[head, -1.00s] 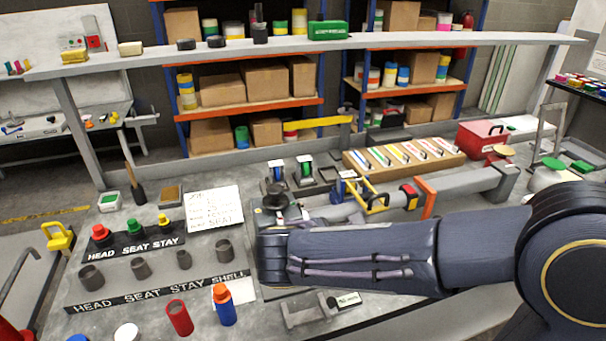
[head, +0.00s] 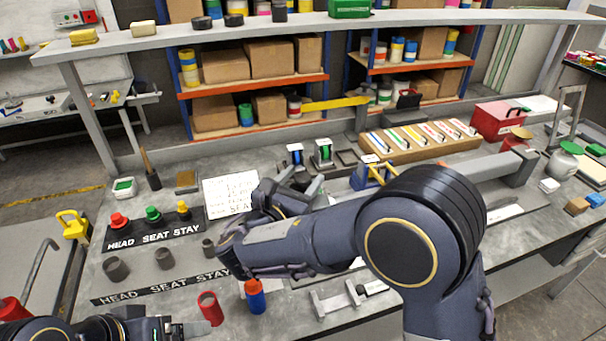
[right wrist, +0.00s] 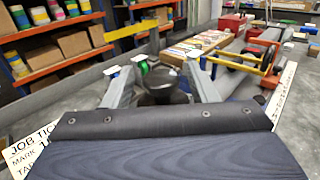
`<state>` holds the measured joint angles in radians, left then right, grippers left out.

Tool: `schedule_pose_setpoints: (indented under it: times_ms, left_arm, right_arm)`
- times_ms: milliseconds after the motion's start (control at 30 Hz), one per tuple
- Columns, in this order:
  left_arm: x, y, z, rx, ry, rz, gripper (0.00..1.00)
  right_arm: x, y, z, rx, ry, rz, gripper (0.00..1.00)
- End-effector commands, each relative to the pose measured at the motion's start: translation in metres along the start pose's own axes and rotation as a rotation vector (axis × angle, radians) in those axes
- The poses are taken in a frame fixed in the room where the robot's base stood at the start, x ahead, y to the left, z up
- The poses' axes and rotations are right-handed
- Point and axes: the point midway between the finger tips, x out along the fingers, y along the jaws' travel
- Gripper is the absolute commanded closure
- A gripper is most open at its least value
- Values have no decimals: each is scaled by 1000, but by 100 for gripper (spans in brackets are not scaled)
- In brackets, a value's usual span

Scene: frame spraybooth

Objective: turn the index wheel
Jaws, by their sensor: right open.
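A dark, round, knob-like part (right wrist: 162,86) shows between the fingers of my right gripper (right wrist: 160,72) in the right wrist view; it looks like the index wheel, but I cannot be sure. The fingers are open, one on each side of it, and I cannot tell whether they touch it. In the head view my right gripper (head: 288,192) is over the middle of the bench, and its hand and arm hide most of the fixture there. My left gripper (head: 176,329) shows at the bottom left edge, partly cut off.
A written white sheet (head: 231,194) lies left of the right gripper. A blue bottle with an orange cap (head: 255,297) and a red cup (head: 210,308) stand in front. A yellow-handled clamp (head: 376,173) is right of the gripper. A wooden rack (head: 420,150) stands behind.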

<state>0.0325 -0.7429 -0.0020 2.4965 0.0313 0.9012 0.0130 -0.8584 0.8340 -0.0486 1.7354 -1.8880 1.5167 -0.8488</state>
Motion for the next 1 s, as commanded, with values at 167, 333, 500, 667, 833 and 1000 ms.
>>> schedule_pose_setpoints:
  times_ms: [167, 333, 500, 667, 833, 1000]
  left_arm:
    - [-1, 1, -1, 0, 0, 0, 13]
    - [-1, 1, -1, 0, 0, 0, 13]
    - [-1, 1, -1, 0, 0, 0, 13]
    - [-1, 1, -1, 0, 0, 0, 13]
    - [0, 0, 0, 0, 0, 0, 13]
    - [4, -2, 2, 0, 0, 0, 13]
  right_arm:
    - [8, 0, -1, 0, 2, 0, 47]
    - [8, 0, -1, 0, 2, 0, 47]
    - [8, 0, -1, 0, 2, 0, 66]
    - [8, 0, -1, 0, 2, 0, 86]
    - [8, 0, -1, 0, 2, 8, 89]
    - [8, -1, -2, 0, 1, 58, 89]
